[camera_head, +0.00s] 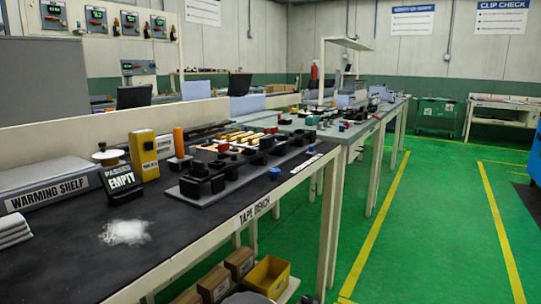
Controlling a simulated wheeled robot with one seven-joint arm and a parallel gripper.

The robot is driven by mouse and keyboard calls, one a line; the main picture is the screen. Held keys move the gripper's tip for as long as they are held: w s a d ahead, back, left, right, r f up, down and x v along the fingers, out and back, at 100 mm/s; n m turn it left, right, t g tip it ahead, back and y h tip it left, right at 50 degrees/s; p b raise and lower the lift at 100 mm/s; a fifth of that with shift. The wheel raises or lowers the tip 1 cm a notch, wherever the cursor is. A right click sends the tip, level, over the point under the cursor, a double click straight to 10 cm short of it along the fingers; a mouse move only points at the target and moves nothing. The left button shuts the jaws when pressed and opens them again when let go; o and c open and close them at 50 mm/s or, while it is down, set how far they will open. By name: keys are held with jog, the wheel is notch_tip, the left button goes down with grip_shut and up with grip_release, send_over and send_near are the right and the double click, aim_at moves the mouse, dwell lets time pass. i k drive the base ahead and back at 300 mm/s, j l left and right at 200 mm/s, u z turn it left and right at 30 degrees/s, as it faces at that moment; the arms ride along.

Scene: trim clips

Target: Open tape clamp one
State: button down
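The tape bench (185,232) is a long dark-topped table with a "TAPE BENCH" label on its front edge. A row of black clamp-like blocks (203,180) stands on a low grey base plate (207,204) on it. They are small in the view, so I cannot tell which is tape clamp one, or whether any is open or shut. A small blue round piece (275,173) lies at the plate's front side. My gripper is not in view.
A yellow bin (268,277) and cardboard boxes (214,284) sit below. Green floor (420,225) at right is clear.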

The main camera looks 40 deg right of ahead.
aim_at(274, 130)
jog(key=i+l+z, duration=0.15)
jog(key=l, duration=0.25)
jog(key=i+l+z, duration=0.15)
jog(key=l, duration=0.25)
jog(key=i+l+z, duration=0.15)
jog(key=l, duration=0.2)
jog(key=k, duration=0.05)
